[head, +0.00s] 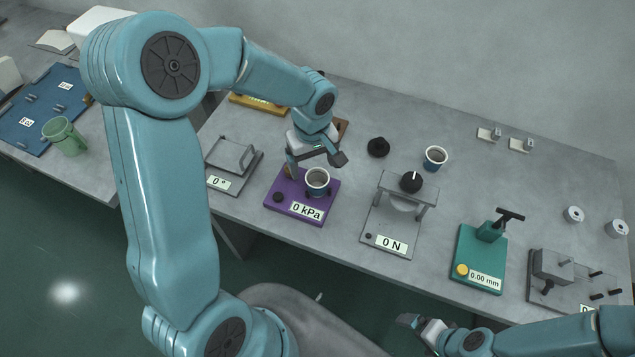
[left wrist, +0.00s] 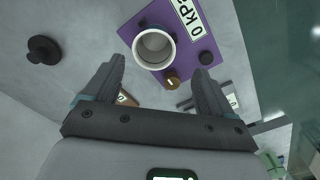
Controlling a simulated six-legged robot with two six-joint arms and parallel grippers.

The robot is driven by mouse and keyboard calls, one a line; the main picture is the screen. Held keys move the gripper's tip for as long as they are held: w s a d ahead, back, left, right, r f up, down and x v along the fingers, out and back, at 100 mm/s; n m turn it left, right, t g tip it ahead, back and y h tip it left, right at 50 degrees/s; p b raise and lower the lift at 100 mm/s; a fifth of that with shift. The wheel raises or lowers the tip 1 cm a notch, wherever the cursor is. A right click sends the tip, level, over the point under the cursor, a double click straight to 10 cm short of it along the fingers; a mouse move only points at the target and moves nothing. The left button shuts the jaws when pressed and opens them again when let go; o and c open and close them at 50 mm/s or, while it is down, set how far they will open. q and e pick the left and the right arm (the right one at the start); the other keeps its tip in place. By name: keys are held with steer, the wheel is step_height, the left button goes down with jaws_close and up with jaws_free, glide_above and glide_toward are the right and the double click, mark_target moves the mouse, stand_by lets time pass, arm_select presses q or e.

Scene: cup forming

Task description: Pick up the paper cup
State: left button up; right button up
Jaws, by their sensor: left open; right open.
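A paper cup (head: 317,184) with a dark blue lower part and a white rim stands upright on the purple plate (head: 283,205) reading 0 kPa. In the left wrist view the cup (left wrist: 154,47) shows from above, just beyond my fingertips. My left gripper (head: 315,166) is open and empty, at the cup's far side, with its fingers pointing toward it. In the left wrist view my left gripper's fingers (left wrist: 161,70) are spread apart. A second similar cup (head: 435,158) stands farther back on the table. My right gripper (head: 418,325) is open and empty at the front edge.
A grey 0 N press (head: 392,236) is right of the purple plate, and a grey fixture (head: 230,165) is left. A black knob (head: 378,147) lies behind. A teal gauge (head: 478,257) stands right. A brass knob (left wrist: 172,80) is near the cup.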

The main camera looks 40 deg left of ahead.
mark_target(317, 175)
arm_select(q)
steer(key=f, duration=0.3)
steer(key=f+p, duration=0.1)
steer(key=f, duration=0.1)
steer(key=shift+w+d+f, duration=0.15)
steer(key=shift+w+d, duration=0.15)
steer(key=shift+d, duration=0.05)
steer(key=shift+s+d, duration=0.1)
steer(key=shift+s, duration=0.05)
steer(key=c, duration=1.1)
